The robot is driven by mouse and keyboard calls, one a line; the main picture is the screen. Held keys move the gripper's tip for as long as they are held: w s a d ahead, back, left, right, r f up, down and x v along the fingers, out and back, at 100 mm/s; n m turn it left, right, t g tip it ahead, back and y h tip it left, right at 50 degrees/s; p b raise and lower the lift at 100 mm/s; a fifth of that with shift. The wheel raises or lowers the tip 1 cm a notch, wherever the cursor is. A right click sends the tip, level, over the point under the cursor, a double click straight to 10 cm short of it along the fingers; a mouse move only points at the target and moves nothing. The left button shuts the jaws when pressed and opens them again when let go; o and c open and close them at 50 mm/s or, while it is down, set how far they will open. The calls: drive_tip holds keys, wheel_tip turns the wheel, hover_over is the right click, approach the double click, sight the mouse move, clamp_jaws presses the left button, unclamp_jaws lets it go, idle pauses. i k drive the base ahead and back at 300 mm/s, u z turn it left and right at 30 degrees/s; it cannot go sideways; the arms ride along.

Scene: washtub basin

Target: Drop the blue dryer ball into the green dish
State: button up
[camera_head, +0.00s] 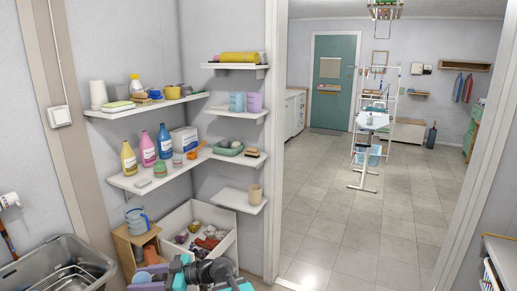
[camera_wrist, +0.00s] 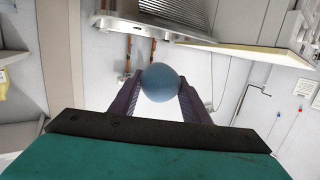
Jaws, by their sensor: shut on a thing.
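The blue dryer ball (camera_wrist: 161,82) is held between the two purple fingers of my gripper (camera_wrist: 160,90) in the wrist view. The fingers are closed on its sides, and the ball stands out past their tips. The green dish (camera_head: 230,151) sits on the middle shelf of the corner, up and to the right of my gripper in that view. The dish is not in the wrist view.
Corner shelves (camera_head: 133,183) carry bottles, cups and boxes close around the dish. A small dark-topped item (camera_head: 252,153) lies right of it. A white bin (camera_head: 222,225) with mixed items stands below. A metal washtub (camera_head: 45,270) is at lower left. Open floor lies beyond the doorway.

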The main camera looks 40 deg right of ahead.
sight(225, 155)
drive_tip(key=u, duration=0.2)
drive_tip(key=k, duration=0.1)
drive_tip(key=z, duration=1.05)
drive_tip(key=i, duration=0.6)
drive_tip(key=z, duration=0.1)
drive_tip(key=k, duration=0.6)
drive_tip(key=u, duration=0.15)
drive_tip(key=i, duration=0.45)
drive_tip(key=z, duration=0.05)
